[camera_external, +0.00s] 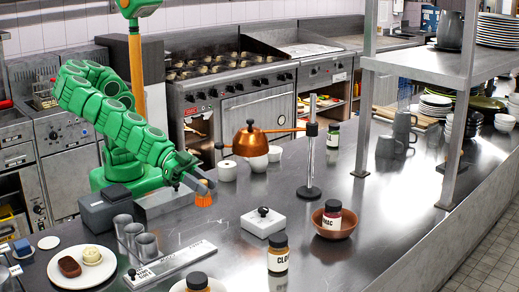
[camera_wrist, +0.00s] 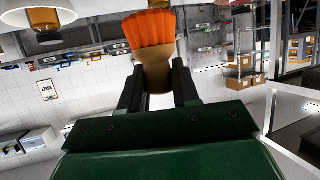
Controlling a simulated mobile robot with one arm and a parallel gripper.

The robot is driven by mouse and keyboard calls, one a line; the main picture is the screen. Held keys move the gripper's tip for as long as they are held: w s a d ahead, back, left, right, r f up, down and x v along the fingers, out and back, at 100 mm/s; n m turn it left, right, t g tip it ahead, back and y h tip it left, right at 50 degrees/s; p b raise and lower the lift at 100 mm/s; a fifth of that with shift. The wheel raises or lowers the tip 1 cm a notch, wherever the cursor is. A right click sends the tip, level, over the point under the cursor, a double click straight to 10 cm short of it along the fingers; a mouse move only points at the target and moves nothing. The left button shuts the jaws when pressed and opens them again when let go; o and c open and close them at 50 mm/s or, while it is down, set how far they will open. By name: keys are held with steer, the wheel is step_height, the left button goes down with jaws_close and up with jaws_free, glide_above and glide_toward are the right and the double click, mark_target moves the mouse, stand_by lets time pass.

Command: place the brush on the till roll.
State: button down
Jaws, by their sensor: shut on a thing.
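The brush (camera_wrist: 153,50) has orange bristles and a tan handle. In the wrist view my gripper (camera_wrist: 158,88) is shut on its handle, with the bristles pointing away from the palm. In the external view my gripper (camera_external: 196,182) is above the counter by the grey boxes, and the orange bristles (camera_external: 203,194) show just below it. I cannot surely pick out the till roll. A small white round piece (camera_external: 48,242) at the left and a white cylinder (camera_external: 227,170) behind the gripper are both too small to tell.
Grey metal cups (camera_external: 146,246) and a grey box (camera_external: 104,211) stand near my gripper. A white block with a black knob (camera_external: 263,223), jars (camera_external: 278,253), a brown bowl (camera_external: 348,226) and a stand (camera_external: 310,160) lie to the right.

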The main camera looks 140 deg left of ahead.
steer(key=w+a+r+m+h, duration=0.1)
steer(key=w+a+r, duration=0.25)
steer(key=a, duration=0.45)
steer(key=w+a+r, duration=0.3)
steer(key=a+r, duration=0.1)
steer(key=a, duration=0.5)
steer(key=s+a+r+m+h, duration=0.1)
steer(key=s+a+r, duration=0.1)
steer(key=a+r, duration=0.5)
steer(key=s+a+r+m+h, duration=0.1)
steer(key=s+a+r, duration=0.25)
steer(key=a, duration=0.65)
steer(key=s+a+f+h, duration=0.1)
steer(key=s+a, duration=0.3)
steer(key=m+h, duration=0.5)
glide_above(227, 164)
step_height(227, 164, down, 18)
steer(key=shift+f, duration=3.55)
